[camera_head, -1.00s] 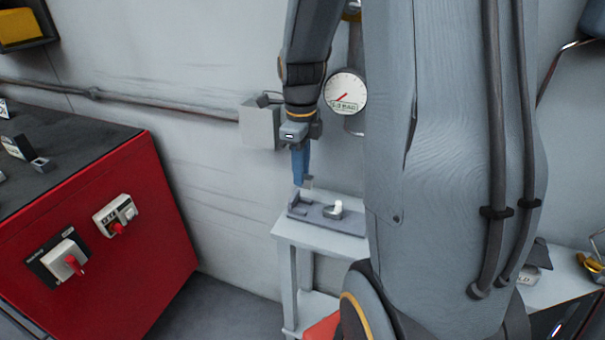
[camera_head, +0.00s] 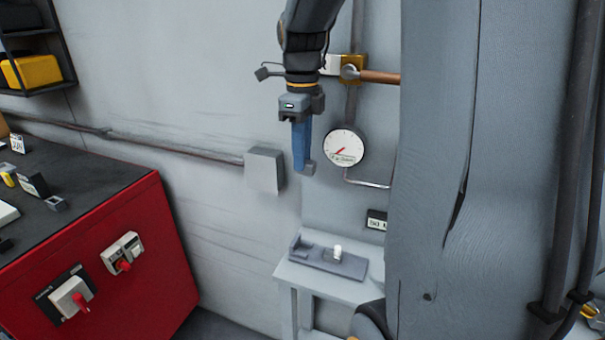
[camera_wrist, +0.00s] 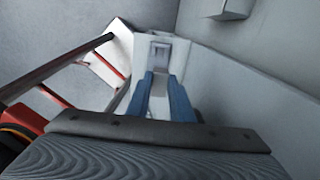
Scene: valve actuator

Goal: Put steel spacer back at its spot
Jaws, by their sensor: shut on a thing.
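My gripper (camera_head: 303,168) points down, its blue fingers shut on a small grey block, the steel spacer (camera_head: 309,169). In the wrist view the spacer (camera_wrist: 159,84) shows between the two blue fingers (camera_wrist: 165,85), partly hidden by them. The gripper hangs in the air well above a dark grey fixture plate (camera_head: 345,266) on a small pale table (camera_head: 300,277). The plate has an upright bracket at its left and a white round-topped peg (camera_head: 338,251) near its middle. The spacer is apart from the plate. Which place on the plate is its spot I cannot tell.
A round gauge (camera_head: 343,147) and a grey wall box (camera_head: 265,170) are near the gripper on the wall. A pipe with a brass fitting (camera_head: 354,67) runs above. A red cabinet (camera_head: 110,265) stands at the left. The air above the plate looks free.

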